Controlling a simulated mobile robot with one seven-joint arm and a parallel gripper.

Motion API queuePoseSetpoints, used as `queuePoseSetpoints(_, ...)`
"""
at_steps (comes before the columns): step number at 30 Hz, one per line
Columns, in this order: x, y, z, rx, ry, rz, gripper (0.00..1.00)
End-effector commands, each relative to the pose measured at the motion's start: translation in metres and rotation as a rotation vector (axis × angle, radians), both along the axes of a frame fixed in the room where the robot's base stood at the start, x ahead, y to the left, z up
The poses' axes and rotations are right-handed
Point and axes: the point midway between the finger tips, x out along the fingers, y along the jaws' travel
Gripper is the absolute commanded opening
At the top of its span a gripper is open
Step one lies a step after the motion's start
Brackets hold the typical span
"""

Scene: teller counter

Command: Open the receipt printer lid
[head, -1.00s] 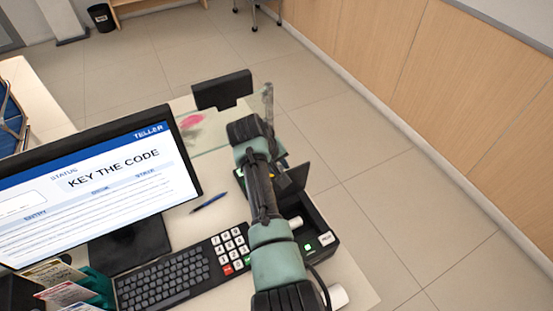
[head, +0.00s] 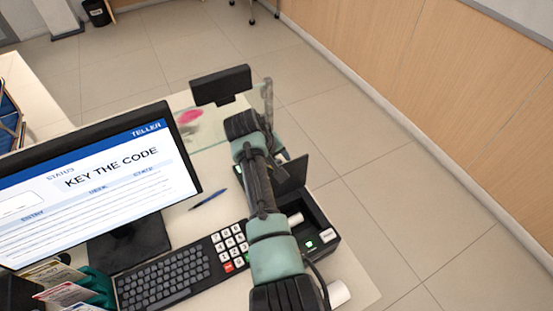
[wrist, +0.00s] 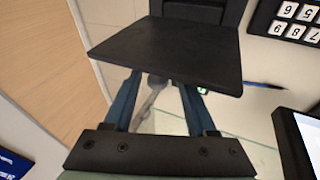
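The receipt printer (head: 322,228) is a black box at the right of the counter, partly hidden by my arm in the head view. Its dark lid (head: 292,173) stands raised behind the open bay, and a white roll shows inside. In the wrist view the lid is a flat black plate (wrist: 165,50) across the upper middle. My gripper (wrist: 160,85) has its two blue fingers apart with a clear gap between them. Their tips run up behind the plate's near edge, and I cannot tell whether they touch it. My arm hides the gripper in the head view.
A keypad (head: 230,246) and keyboard (head: 165,280) lie left of the printer. The monitor (head: 95,180) stands further left. A blue pen (head: 208,199) lies on the counter. A small black screen (head: 221,86) and a clear panel (head: 267,97) stand at the far end.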

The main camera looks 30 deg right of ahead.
Motion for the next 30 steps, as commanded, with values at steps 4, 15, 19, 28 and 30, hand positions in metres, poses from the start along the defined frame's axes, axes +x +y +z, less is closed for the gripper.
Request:
queuePoseSetpoints(4, 0.000, -0.001, 0.001, -0.002, 0.000, -0.001, 0.56)
queuePoseSetpoints(15, -0.004, 0.007, 0.021, -0.003, -0.003, 0.000, 0.56)
queuePoseSetpoints(19, -0.008, 0.016, 0.041, -0.003, -0.005, -0.001, 0.56)
queuePoseSetpoints(28, -0.021, 0.038, 0.093, -0.002, -0.004, 0.000, 0.56)
queuePoseSetpoints(30, -0.023, 0.042, 0.102, -0.002, -0.003, 0.000, 0.56)
